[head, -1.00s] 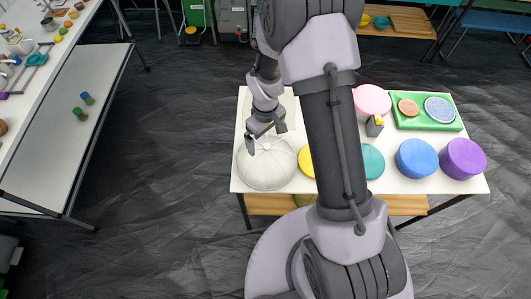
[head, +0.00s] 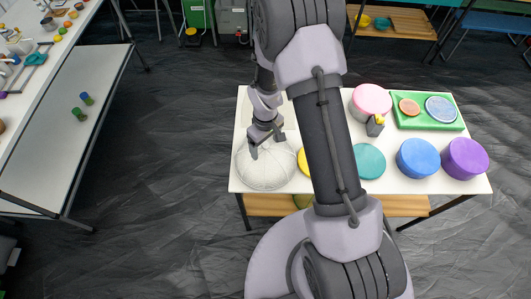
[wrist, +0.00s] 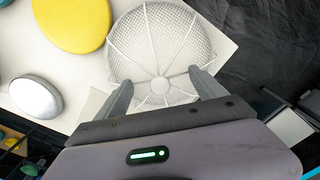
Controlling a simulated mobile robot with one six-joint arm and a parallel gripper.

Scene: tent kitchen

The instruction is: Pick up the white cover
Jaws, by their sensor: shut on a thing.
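The white cover (head: 262,172) is a round mesh dome with ribs. It sits at the front left corner of the white table (head: 290,187). In the wrist view the cover (wrist: 140,40) lies straight ahead, with a pale round knob at the centre of its ribs. My gripper (head: 266,150) is at the top of the dome. In the wrist view its two fingers (wrist: 161,80) stand on either side of the knob, shut on the cover. The exact contact is hard to see.
Right of the cover are a yellow round box (head: 303,161), partly behind my arm, then teal (head: 370,162), blue (head: 417,158) and purple (head: 465,158) ones. A pink one (head: 371,100) and a green tray (head: 430,123) stand behind. Floor is clear left of the table.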

